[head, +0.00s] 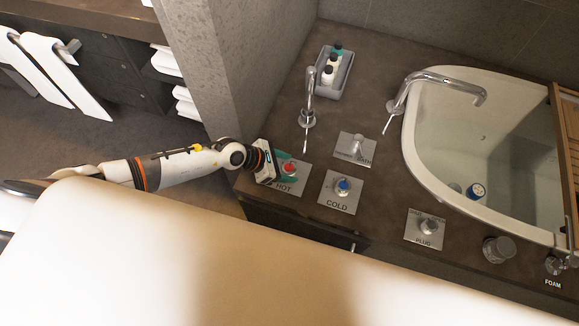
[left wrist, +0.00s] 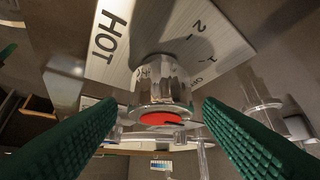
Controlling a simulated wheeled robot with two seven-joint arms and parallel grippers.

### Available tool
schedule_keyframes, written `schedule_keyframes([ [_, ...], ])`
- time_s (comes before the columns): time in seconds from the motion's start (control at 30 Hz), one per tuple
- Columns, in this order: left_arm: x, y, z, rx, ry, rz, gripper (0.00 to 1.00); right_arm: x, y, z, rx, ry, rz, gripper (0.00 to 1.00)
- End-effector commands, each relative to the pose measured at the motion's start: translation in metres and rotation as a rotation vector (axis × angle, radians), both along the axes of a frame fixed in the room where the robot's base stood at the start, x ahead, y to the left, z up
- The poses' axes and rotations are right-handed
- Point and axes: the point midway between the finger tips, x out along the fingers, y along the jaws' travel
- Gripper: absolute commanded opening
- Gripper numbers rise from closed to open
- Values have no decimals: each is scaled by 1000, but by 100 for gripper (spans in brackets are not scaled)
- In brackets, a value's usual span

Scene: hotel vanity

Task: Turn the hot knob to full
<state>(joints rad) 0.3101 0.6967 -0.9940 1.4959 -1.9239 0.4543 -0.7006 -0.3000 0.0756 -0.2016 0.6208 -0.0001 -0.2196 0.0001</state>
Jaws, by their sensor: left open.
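The hot knob (head: 289,168) is a metal knob with a red cap on a plate marked HOT (head: 297,187), near the counter's front left corner. My left gripper (head: 284,166) is at this knob, coming in from the left. In the left wrist view the knob (left wrist: 160,85) stands between the two green ridged fingers of the open gripper (left wrist: 159,104). Gaps show on both sides, so I see no clear grip. Numbers on the plate (left wrist: 195,40) are only partly readable. My right gripper is not in view.
The COLD plate with its blue-capped knob (head: 343,186) is just right of the hot plate. Another lever plate (head: 354,148), a tall tap (head: 308,105) and a grey bottle tray (head: 347,72) stand behind. The white basin (head: 425,150) and PLUG knob (head: 428,226) are farther right.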

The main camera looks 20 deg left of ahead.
Motion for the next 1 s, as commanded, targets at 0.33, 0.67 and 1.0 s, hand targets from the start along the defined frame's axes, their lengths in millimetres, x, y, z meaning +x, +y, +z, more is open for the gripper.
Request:
schedule_keyframes([
  [0.33,6,-9,-10,-1,-1,1,61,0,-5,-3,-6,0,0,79],
  [0.67,6,-9,-10,-1,-1,1,28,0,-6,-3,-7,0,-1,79],
  [1.0,5,-10,-7,-2,1,25,16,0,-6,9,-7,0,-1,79],
])
